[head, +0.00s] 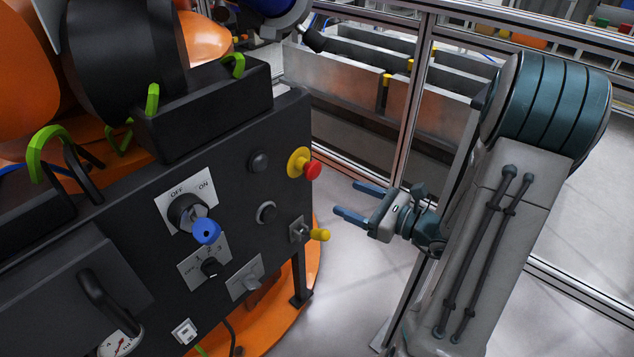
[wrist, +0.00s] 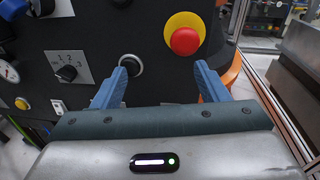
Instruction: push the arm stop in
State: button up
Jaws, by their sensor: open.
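The arm stop is a red mushroom button (head: 312,170) on a round yellow base, at the upper right of the black control panel (head: 240,190). The button also shows in the wrist view (wrist: 185,41), above and between my finger tips, nearer the right finger. My gripper (head: 348,199) is open and empty, right of the panel and apart from the button, with its fingers pointing toward the panel. In the wrist view, both blue fingers (wrist: 165,66) are spread and nothing is between them. I cannot tell whether the button is in or out.
A black round button (head: 267,212), a blue-handled ON/OFF switch (head: 206,230) and a numbered selector (head: 209,267) are to the left. Metal fence posts (head: 415,90) stand behind my gripper. Floor shows between panel and arm.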

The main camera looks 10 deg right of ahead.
aim_at(317, 173)
jog(key=w+a, duration=0.1)
jog(key=w, duration=0.3)
jog(key=w+a+f+m+t, duration=0.1)
jog(key=w+a, duration=0.1)
jog(key=w, duration=0.2)
jog(key=w+a+m+h+b, duration=0.1)
jog(key=w+a, duration=0.1)
jog(key=w, duration=0.2)
jog(key=shift+a+f+t, duration=0.15)
jog(key=shift+a+t, duration=0.1)
jog(key=shift+t, duration=0.15)
